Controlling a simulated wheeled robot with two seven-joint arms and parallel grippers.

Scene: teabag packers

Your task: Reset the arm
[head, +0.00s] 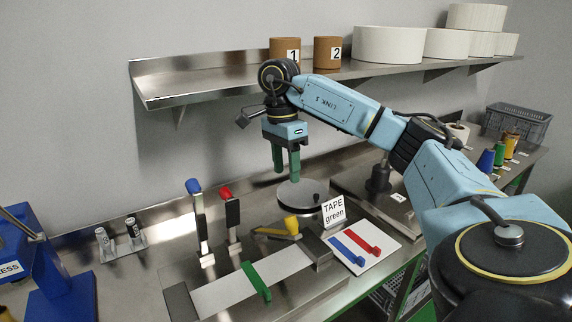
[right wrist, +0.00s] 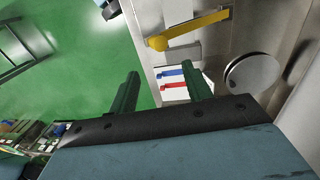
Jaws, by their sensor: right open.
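My right arm reaches in from the right side of the head view and bends down at its wrist. My right gripper (head: 286,174) points downward above the metal workbench, behind a round metal disc (head: 302,195). Its two green fingers are apart with nothing between them. In the right wrist view the open fingers (right wrist: 160,80) show against the floor and bench edge, with the disc (right wrist: 252,74) to their right. My left gripper is not in view.
A "TAPE green" sign (head: 334,210) stands behind a white board (head: 376,262) with blue and red pieces. A shelf (head: 200,88) holding canisters and white rolls runs above.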

